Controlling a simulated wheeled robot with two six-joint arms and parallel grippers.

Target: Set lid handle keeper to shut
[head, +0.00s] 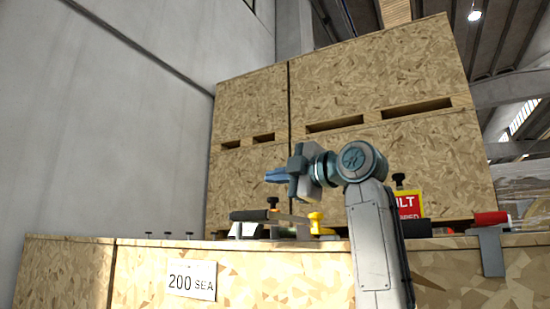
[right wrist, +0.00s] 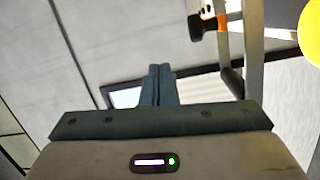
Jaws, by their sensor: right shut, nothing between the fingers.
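My right gripper (head: 276,175) is shut and empty, its blue fingers pointing left above the crate top. Its closed fingertips also show in the right wrist view (right wrist: 160,70). Below it in the head view is a fitting with a black grip (head: 250,215), a pale bar (head: 290,218) and a black knob (head: 272,202). The right wrist view shows a black knob with an orange part (right wrist: 205,25) beside grey metal bars (right wrist: 254,50), apart from my fingers. I cannot tell which part is the lid handle keeper. My left gripper is not in view.
The near wooden crate (head: 140,270) bears a "200 SEA" label (head: 192,281). A yellow knob (head: 316,222) stands close to the fitting. A red-handled clamp (head: 490,219) and a red-yellow sign (head: 409,204) are at right. Tall wooden crates (head: 380,75) rise behind.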

